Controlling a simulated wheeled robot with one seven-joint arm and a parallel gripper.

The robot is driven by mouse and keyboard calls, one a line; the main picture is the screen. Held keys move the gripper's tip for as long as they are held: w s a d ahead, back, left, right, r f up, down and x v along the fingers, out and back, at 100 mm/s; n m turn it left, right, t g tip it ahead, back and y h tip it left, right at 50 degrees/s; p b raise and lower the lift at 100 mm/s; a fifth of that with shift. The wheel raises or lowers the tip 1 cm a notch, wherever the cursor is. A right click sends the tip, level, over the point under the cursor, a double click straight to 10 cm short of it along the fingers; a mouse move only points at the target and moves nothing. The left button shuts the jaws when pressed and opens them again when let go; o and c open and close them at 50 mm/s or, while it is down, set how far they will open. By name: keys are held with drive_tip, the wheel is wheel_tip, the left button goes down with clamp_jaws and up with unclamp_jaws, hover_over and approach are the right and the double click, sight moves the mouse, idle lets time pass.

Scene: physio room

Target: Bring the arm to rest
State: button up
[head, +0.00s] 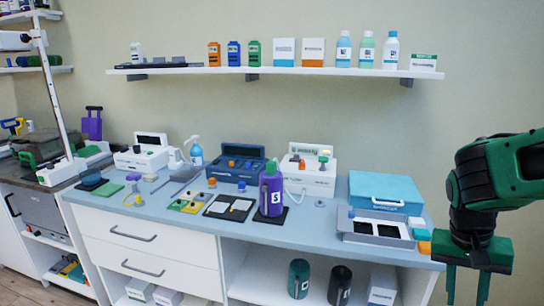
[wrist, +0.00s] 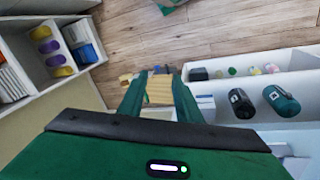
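My arm (head: 490,180), green and black, reaches in from the right edge of the head view. My gripper (head: 467,286) hangs from it, pointing down at the right end of the counter. Its two green fingers are apart with nothing between them. In the wrist view the gripper (wrist: 160,98) also shows open and empty. A beige object (wrist: 160,88) shows in the gap, but it looks far beyond the fingertips.
The blue-grey counter (head: 335,225) stands left of my gripper. A teal case (head: 385,190) and a grey tray (head: 375,238) are on its right end, near the arm. A wall shelf (head: 290,71) holds bottles and boxes. Wooden floor (wrist: 235,35) is open in the wrist view.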

drive_tip(key=s+r+n+y, duration=0.1)
drive_tip(key=s+r+y, duration=0.1)
drive_tip(key=s, duration=0.8)
drive_tip(key=shift+s+r+t+y, duration=0.2)
drive_tip(key=shift+s+t+y, duration=0.2)
drive_tip(key=shift+d, duration=0.1)
drive_tip(key=shift+w+f, duration=0.25)
drive_tip(key=shift+w, duration=0.4)
